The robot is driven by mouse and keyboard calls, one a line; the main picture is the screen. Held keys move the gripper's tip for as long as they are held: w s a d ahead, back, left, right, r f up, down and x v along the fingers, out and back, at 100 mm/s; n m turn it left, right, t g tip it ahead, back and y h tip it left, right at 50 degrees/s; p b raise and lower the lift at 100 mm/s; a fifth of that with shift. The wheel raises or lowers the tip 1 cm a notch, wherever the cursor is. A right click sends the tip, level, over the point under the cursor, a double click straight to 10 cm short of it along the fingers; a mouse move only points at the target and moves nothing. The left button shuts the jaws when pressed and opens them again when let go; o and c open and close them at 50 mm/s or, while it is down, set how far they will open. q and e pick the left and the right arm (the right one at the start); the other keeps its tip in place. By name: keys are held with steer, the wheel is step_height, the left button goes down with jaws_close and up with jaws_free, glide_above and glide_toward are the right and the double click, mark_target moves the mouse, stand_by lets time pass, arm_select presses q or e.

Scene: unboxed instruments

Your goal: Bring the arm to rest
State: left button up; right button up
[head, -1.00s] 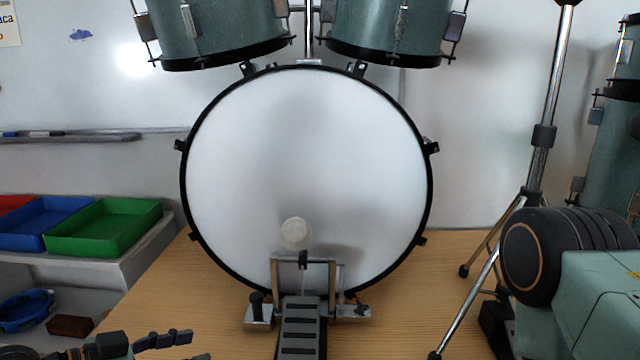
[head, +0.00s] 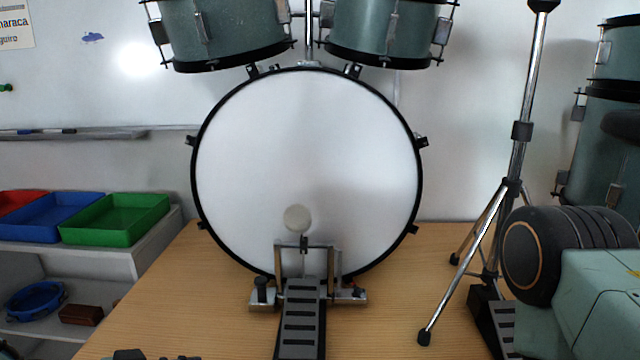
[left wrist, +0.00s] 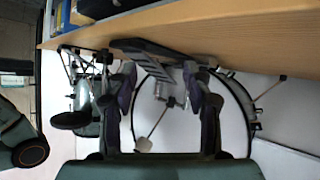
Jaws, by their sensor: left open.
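My left gripper (left wrist: 163,88) is open in the left wrist view, its dark fingers spread apart with nothing between them. In the head view only dark bits of the left gripper (head: 155,356) show at the bottom left edge. It is low and left of the bass drum pedal (head: 302,318). The bass drum (head: 310,165) stands upright with a white head behind the pedal. The drum and pedal show upside down beyond the fingers in the wrist view. My right gripper is not in view.
A chrome stand (head: 520,130) spreads its legs on the wooden tabletop (head: 180,300) at right, with another pedal (head: 495,320) beside it. Green (head: 115,220) and blue (head: 50,215) trays sit on a shelf at left. The tabletop left of the pedal is clear.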

arm_select(q)
steer(key=s+d+f+n+g+y+p, duration=0.15)
steer(key=s+f+n+g+y, duration=0.35)
steer(key=s+f, duration=0.75)
steer(key=s+a+f+n+g+y, duration=0.1)
steer(key=s+a+y, duration=0.1)
steer(key=s, duration=0.5)
steer(key=s+a+f+n+g+y+p, duration=0.1)
steer(key=s+a+f+g, duration=0.1)
steer(key=s, duration=0.5)
steer(key=shift+n+y+p, duration=0.3)
steer(key=shift+y, duration=0.1)
steer(key=shift+f, duration=0.1)
stand_by(0.4)
